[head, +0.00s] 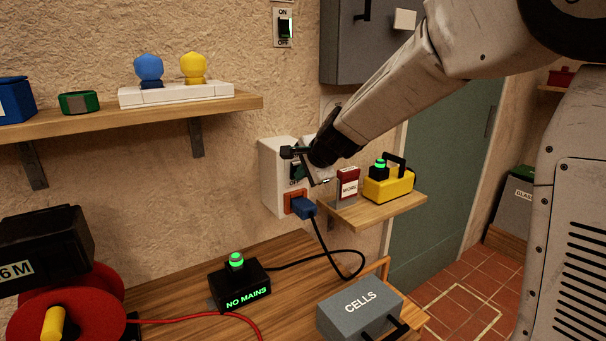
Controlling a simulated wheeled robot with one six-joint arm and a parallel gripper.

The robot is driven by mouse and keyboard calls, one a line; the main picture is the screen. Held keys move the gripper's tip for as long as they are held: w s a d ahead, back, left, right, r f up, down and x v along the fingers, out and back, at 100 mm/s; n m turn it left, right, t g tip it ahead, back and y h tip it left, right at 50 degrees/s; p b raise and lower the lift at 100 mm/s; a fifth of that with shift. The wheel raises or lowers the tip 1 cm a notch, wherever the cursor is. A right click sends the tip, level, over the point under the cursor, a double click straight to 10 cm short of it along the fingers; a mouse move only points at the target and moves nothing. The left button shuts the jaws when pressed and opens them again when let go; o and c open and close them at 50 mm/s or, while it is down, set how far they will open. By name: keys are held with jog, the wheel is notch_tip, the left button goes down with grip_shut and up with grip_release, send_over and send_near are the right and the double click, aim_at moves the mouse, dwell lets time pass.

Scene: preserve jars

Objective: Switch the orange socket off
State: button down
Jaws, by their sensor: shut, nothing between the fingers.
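The orange socket (290,197) is on the lower part of a white wall box (273,180). A blue plug (303,208) sits in it, with a black cable running down from it. A dark green rocker switch (297,172) shows on the box just above the socket, partly covered by my gripper. My gripper (301,160) is shut and empty, right in front of the switch. I cannot tell whether it touches the rocker or which way the rocker is tipped. The cable leads to a black box (240,285) with a green top and glowing "NO MAINS" lettering.
Another switch (284,28), marked ON and OFF, is higher on the wall. A small shelf (377,210) at right holds a red-and-white box (347,185) and a yellow lantern-like device (388,187). A grey CELLS box (360,308) and red reel (65,305) stand below.

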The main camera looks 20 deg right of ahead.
jog(key=shift+r, duration=0.85)
jog(key=shift+s, duration=0.1)
jog(key=shift+s+d, duration=0.1)
jog(key=shift+s, duration=0.2)
jog(key=s+f+v, duration=0.1)
jog(key=v, duration=1.1)
jog(key=shift+s+d, duration=0.35)
jog(key=shift+w+d+f+g, duration=0.1)
jog(key=shift+d+f+g, duration=0.2)
jog(key=shift+f, duration=0.2)
jog(key=shift+w+a+f, duration=0.1)
